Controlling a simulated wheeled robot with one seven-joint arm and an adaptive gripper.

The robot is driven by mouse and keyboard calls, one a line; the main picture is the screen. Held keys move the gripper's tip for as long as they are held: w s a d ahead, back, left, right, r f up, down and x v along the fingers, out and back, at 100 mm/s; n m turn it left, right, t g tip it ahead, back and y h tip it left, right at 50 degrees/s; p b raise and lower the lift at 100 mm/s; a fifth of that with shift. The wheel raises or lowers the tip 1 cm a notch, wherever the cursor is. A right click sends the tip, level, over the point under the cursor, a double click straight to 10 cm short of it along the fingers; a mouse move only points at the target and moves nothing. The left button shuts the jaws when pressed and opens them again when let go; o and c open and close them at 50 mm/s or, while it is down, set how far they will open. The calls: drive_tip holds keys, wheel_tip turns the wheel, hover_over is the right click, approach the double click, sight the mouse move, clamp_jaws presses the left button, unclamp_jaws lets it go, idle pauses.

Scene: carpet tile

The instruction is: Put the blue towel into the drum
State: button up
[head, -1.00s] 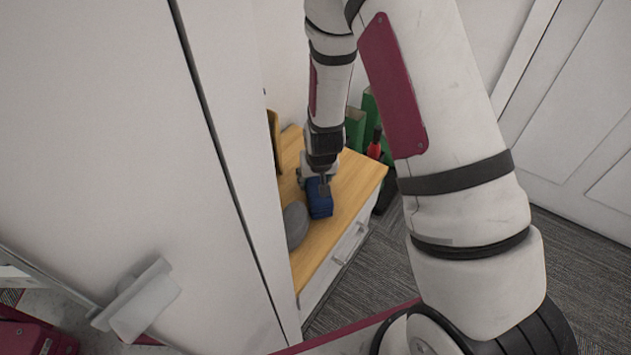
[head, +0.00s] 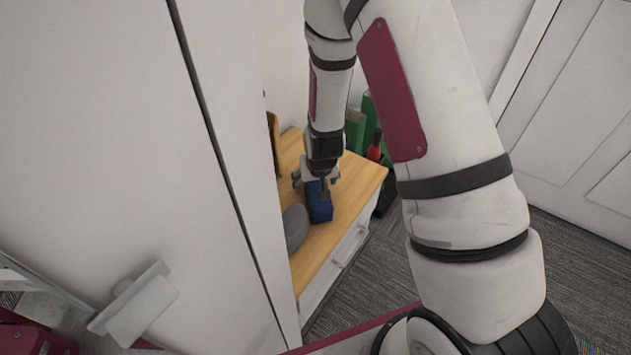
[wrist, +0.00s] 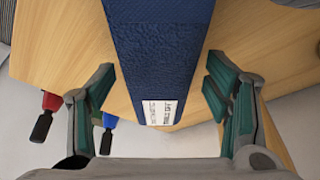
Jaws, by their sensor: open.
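The blue towel (head: 320,207) lies folded on the wooden top of a low cabinet in the head view. In the wrist view the towel (wrist: 160,55) runs down between my fingers, with a white printed label at its near end. My gripper (head: 318,182) is at the towel's far end, above the cabinet top. In the wrist view my gripper (wrist: 160,92) is open, with one green-padded finger on each side of the towel and a gap on both sides. I see no drum that I can make out in these frames.
The cabinet (head: 350,205) has white drawers and a wooden top. A grey rounded object (head: 296,228) lies beside the towel. Green boxes (head: 356,130) and a red-and-black item (head: 375,146) stand behind. A tall white panel (head: 220,180) closes off the left.

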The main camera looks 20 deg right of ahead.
drive_tip(key=p+v, duration=0.3)
drive_tip(key=v, duration=0.9)
